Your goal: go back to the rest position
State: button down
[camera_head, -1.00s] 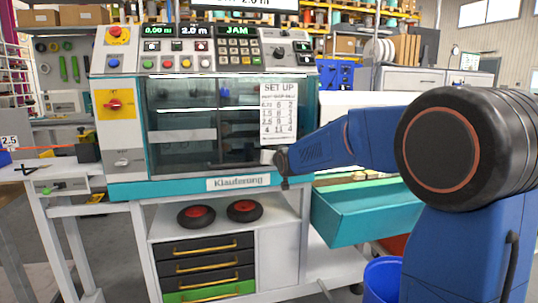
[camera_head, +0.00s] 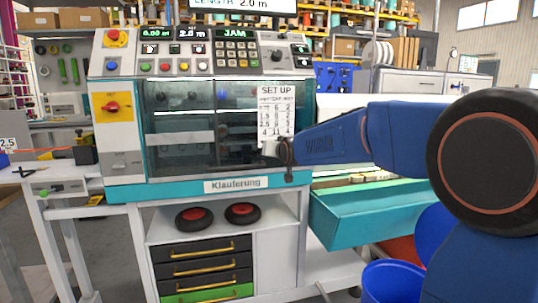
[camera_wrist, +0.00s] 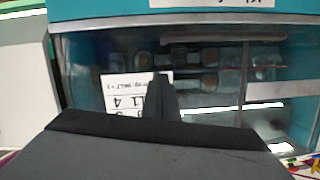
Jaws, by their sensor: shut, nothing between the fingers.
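My gripper (camera_head: 284,152) is at the right part of the machine front, just below the white SET UP sheet (camera_head: 276,103). In the wrist view my gripper (camera_wrist: 160,90) shows as a dark narrow shape with its fingers together, and nothing is seen held. It covers part of the sheet, which appears upside down there (camera_wrist: 120,92). The machine (camera_head: 210,120) has a dark glass window, a teal lower edge and a "Klauferung" label. Whether the gripper touches the machine cannot be told.
A teal tray (camera_head: 375,218) sticks out below my arm at the right, with a blue bin (camera_head: 392,282) under it. A white cabinet with drawers (camera_head: 205,270) and two black wheels stands below the machine. A table (camera_head: 45,180) is at the left.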

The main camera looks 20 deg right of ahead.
jog(key=v, duration=0.6)
jog(key=s+d+f+g, duration=0.1)
jog(key=s+f+g, duration=0.2)
jog(key=s+f, duration=0.5)
jog(key=s+d+f+n+g, duration=0.1)
jog(key=s+f+g, duration=0.3)
jog(key=s, duration=1.9)
jog(key=s+d+f+g, duration=0.1)
jog(key=s+f+g, duration=0.2)
jog(key=s+f, duration=1)
jog(key=s, duration=0.2)
jog(key=shift+s+n+g+h, duration=0.3)
jog(key=shift+s+n+h, duration=0.05)
jog(key=shift+n+h, duration=0.05)
